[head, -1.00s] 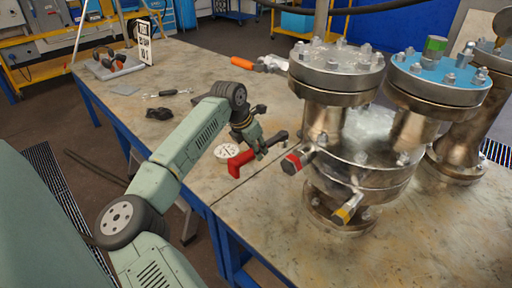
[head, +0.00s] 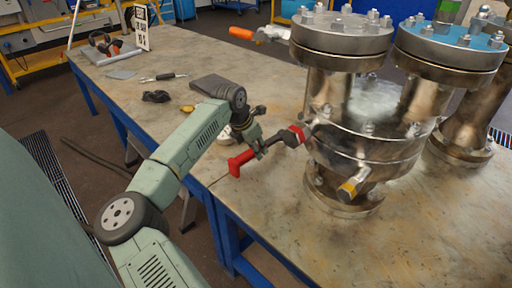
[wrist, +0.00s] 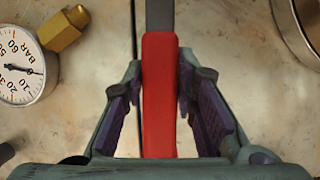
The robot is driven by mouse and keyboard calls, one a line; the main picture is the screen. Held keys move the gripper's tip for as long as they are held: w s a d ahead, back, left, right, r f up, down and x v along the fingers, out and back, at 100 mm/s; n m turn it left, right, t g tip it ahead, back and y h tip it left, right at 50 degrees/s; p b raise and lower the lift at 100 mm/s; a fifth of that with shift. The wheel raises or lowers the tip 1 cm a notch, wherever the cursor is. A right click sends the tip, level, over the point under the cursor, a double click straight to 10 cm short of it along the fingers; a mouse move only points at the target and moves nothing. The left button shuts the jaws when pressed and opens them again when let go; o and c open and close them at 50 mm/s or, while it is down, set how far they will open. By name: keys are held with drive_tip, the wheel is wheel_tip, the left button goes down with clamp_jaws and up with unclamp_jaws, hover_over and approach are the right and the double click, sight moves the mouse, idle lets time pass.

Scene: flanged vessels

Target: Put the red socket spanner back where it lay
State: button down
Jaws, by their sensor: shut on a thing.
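The red socket spanner (head: 240,163) has a red handle and a dark shaft. My gripper (head: 259,149) is shut on it and holds it over the near edge of the bench, left of the flanged vessel (head: 340,110). In the wrist view the red handle (wrist: 159,95) runs lengthwise between my gripper's two fingers (wrist: 160,85), its grey shaft pointing away. In the head view the far end of the shaft overlaps the vessel's red-banded side stub (head: 297,134); I cannot tell whether they touch. The spanner's height above the bench is unclear.
A pressure gauge (wrist: 22,68) with a brass fitting (wrist: 62,28) lies on the bench left of the spanner. A vessel rim (wrist: 302,30) is close on the right. A dark flat case (head: 216,88) lies behind my arm.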

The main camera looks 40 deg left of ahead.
drive_tip(key=shift+f+b, duration=0.4)
drive_tip(key=shift+f, duration=0.05)
idle(0.3)
drive_tip(key=c, duration=1.2)
unclamp_jaws()
drive_tip(key=v, duration=1.2)
